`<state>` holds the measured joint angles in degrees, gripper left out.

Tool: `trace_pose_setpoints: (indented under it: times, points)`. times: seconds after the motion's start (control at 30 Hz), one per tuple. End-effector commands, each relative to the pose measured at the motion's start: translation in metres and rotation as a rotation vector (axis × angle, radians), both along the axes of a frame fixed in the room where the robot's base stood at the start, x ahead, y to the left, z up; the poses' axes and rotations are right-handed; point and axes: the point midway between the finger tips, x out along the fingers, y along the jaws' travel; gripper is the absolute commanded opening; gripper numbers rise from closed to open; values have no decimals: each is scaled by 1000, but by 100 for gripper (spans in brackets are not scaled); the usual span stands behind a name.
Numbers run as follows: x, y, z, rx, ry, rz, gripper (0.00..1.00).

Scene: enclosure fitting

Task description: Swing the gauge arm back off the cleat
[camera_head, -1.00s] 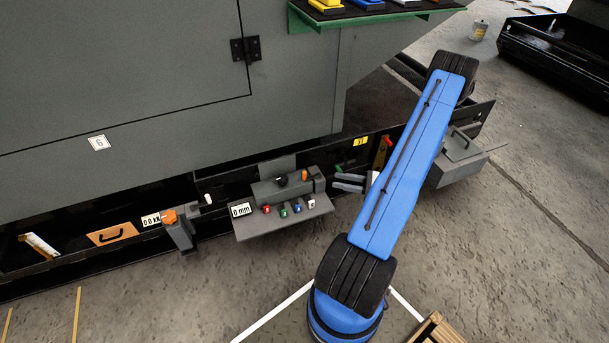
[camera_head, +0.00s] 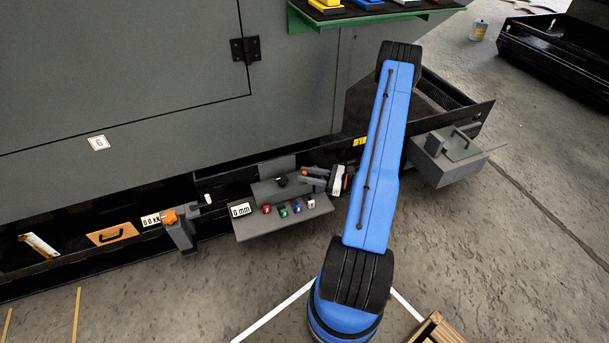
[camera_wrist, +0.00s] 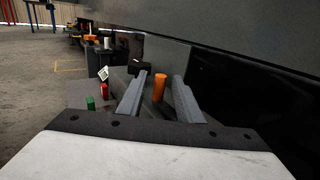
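A grey gauge block (camera_head: 268,190) with a black knob (camera_head: 281,181) sits on a grey shelf beside the "0 mm" display (camera_head: 240,210). An orange peg (camera_wrist: 160,87) stands at the block's right end. My gripper (camera_head: 312,176) is at this end, coming in from the right. In the wrist view its two grey fingers (camera_wrist: 157,97) are apart, with the orange peg between their tips and small gaps visible on both sides. In the head view the fingers partly cover the peg. I cannot clearly make out which part is the cleat.
Red, green, blue and white knobs (camera_head: 283,208) line the shelf's front. A clamp-like stand with an orange top (camera_head: 178,228) is to the left. The grey enclosure wall (camera_head: 150,100) rises behind. A grey box with a handle (camera_head: 445,160) is at the right.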

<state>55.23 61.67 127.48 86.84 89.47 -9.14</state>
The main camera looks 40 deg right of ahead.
Motion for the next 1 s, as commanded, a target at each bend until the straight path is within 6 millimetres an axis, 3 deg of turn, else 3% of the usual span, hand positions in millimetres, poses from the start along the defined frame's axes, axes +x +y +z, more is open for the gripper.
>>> trace_pose_setpoints:
  times: [0.47,0.6,0.63,1.0]
  points:
    - [9,7,0,0,0,0,32]
    - [9,7,0,0,0,0,3]
    - [9,7,0,0,0,0,0]
    - [7,7,0,-1,-1,37,0]
